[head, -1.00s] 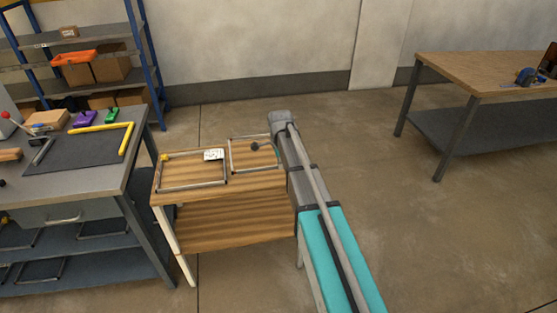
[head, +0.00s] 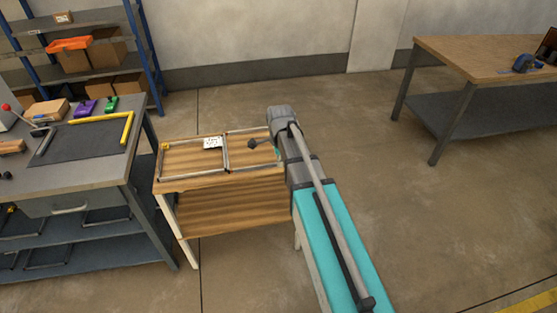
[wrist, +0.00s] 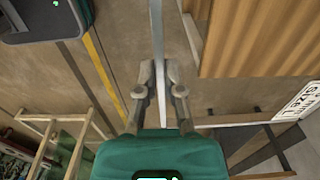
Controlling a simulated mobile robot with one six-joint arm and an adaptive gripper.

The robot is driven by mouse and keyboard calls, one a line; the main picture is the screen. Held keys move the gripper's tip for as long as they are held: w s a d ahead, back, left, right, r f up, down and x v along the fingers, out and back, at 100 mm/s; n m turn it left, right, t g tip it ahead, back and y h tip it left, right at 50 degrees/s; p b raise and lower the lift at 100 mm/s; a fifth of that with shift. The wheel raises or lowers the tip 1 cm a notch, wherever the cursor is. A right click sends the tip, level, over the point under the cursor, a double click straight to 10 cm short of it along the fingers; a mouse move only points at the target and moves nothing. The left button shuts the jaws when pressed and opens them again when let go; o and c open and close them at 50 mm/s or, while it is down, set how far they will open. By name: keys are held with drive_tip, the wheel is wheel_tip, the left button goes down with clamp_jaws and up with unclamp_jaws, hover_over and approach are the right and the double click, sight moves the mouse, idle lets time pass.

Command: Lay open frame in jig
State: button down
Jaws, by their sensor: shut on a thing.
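Two thin grey frames show in the head view, one at the left (head: 192,177) and one at the right (head: 226,152), at the wooden stand. In the wrist view my gripper (wrist: 160,82) is shut on a slim grey bar (wrist: 160,110) that runs between its fingers. It appears to belong to the right frame; whether that frame touches the stand is unclear. In the head view my arm hides the gripper's fingers and the frame's right side. A dark mat with a yellow L-shaped stop (head: 127,127), seemingly the jig, lies on the grey bench at left.
The wooden stand (head: 235,210) has a lower shelf and bears a white marked card (head: 212,142). The grey bench (head: 95,178) stands close to its left. Purple (head: 86,108) and green (head: 111,104) tools lie behind the mat. Open floor lies right of my arm.

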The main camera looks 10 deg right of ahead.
idle(0.4)
wheel_tip(320, 180, up, 4)
drive_tip(key=p, duration=0.4)
drive_tip(key=shift+d, duration=0.1)
idle(0.5)
